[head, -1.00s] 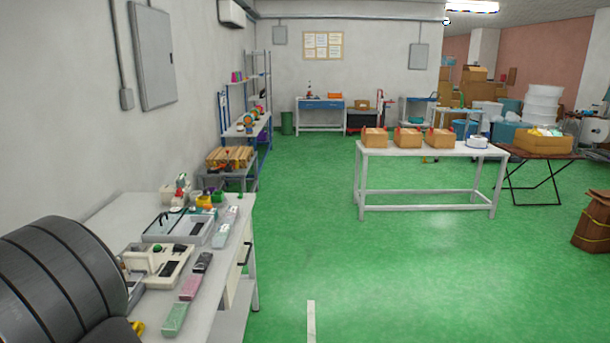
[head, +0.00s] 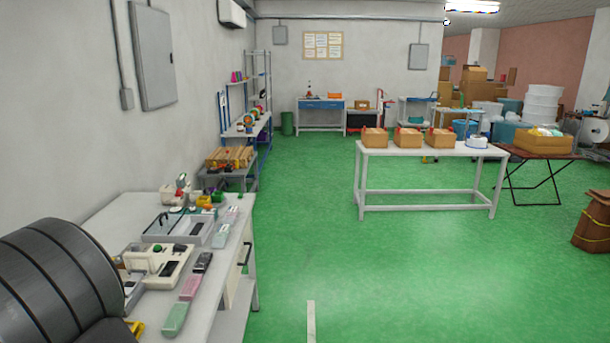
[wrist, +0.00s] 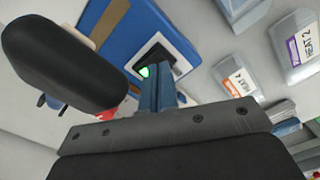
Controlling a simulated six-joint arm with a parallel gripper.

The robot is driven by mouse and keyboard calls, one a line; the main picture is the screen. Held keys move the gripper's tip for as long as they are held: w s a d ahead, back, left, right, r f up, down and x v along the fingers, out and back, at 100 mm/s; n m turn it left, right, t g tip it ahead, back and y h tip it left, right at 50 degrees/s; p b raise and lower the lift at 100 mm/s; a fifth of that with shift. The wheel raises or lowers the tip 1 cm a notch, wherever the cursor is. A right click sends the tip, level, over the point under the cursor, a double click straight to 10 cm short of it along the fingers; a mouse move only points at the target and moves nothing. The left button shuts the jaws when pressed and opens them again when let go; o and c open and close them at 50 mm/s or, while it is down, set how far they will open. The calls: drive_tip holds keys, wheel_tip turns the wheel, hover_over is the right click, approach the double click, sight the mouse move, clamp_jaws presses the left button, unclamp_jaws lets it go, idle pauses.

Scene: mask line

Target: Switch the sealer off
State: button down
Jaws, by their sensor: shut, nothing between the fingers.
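In the wrist view the sealer (wrist: 176,40) is a blue body with a brown strip along it. Its switch (wrist: 146,72) sits in a white plate and shows a green glow. My gripper (wrist: 158,76) is shut and empty, its blue-grey fingers pointing at the switch. The fingers cover part of the switch, and I cannot tell whether they touch it. A large black rounded piece (wrist: 62,62) fills the left of this view; I cannot tell what it belongs to. In the head view I cannot make out the sealer or my gripper.
Clear cases labelled HEAT 4 (wrist: 240,84) and HEAT 2 (wrist: 296,48) lie right of the sealer. In the head view the white bench (head: 222,262) holds trays, a cream device (head: 155,263) and pink and green packs (head: 177,318). Green floor is open to its right.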

drive_tip(key=shift+f, duration=0.5)
drive_tip(key=shift+r, duration=3.55)
drive_tip(key=shift+f, duration=2.7)
